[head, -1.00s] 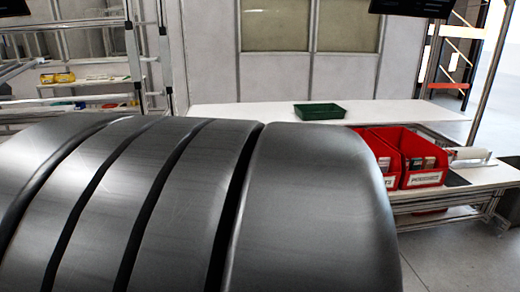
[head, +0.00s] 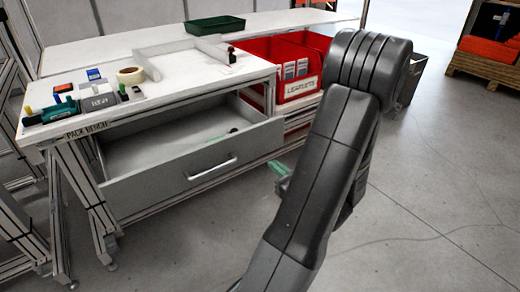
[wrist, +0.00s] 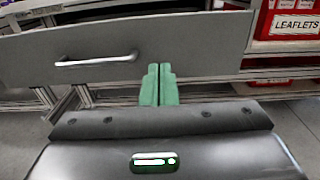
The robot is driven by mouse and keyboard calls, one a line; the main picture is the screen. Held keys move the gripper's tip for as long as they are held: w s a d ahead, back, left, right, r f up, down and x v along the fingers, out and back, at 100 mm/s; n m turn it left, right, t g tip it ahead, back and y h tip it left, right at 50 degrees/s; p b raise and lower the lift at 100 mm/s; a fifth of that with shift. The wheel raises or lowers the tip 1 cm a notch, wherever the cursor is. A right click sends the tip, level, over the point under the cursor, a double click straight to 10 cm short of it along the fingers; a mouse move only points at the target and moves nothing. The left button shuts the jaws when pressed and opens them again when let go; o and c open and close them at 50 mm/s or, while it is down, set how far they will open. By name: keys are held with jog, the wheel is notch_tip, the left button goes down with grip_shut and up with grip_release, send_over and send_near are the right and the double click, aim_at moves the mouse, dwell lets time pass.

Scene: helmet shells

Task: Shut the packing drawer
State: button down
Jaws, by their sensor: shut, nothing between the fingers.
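The packing drawer stands pulled out under the bench top, its grey front panel (head: 150,188) facing me and its inside showing, with a small dark item (head: 233,131) in it. Its bar handle (head: 212,168) is at the middle of the front. My gripper (head: 281,172) is shut and empty, its green fingers near the right end of the drawer front. In the wrist view the fingers (wrist: 159,84) point at the drawer front (wrist: 190,45), right of the handle (wrist: 95,61). I cannot tell whether they touch it. My arm hides part of the space at right.
The pack bench top (head: 180,85) carries a tape roll (head: 130,75), small tools and a white tray. Red bins (head: 285,75), one labelled leaflets, stand right of the drawer. A green tray (head: 215,25) sits behind. The floor at right (head: 440,180) is clear.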

jog(key=b, duration=0.2)
send_near(246, 139)
jog(key=x, duration=0.7)
jog(key=shift+f, duration=0.1)
